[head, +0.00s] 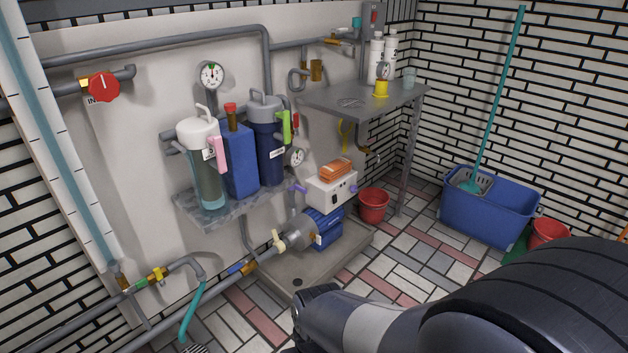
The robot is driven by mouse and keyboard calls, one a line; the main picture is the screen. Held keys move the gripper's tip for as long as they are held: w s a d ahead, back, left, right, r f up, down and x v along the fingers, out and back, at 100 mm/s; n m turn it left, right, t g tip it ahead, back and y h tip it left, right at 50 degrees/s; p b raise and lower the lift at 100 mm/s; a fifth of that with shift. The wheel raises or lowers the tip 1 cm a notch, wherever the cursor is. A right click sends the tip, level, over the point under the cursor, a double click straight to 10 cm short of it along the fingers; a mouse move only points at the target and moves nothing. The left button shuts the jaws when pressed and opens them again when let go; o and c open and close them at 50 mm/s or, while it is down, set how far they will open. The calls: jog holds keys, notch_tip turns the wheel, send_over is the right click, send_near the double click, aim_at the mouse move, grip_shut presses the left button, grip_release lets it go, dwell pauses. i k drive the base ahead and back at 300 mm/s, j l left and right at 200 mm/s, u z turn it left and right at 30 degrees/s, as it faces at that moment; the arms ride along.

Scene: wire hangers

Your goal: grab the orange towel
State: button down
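A folded orange towel (336,170) lies on top of a white box (331,190) with small knobs or sockets on its front. The box sits above a blue pump motor (322,228), low against the wall near the middle of the head view. No other orange cloth shows. My arm reaches in from the lower right, dark and thick, with its grey end pointing left, low in the picture. The fingertips of my gripper cannot be made out, so its opening is hidden. The arm is apart from the towel, in front of and below it in the picture.
A grey shelf (330,100) overhangs behind the towel. Filter canisters (270,140) stand to its left on a stone ledge (225,208). A red bucket (373,206) stands to its right. A blue mop tub (487,211) is farther right. Tiled floor (400,254) is open between.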

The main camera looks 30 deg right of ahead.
aim_at(328, 173)
jog(key=i+l, duration=0.55)
jog(key=i, duration=0.15)
jog(key=i+l, duration=0.55)
jog(key=i, duration=0.2)
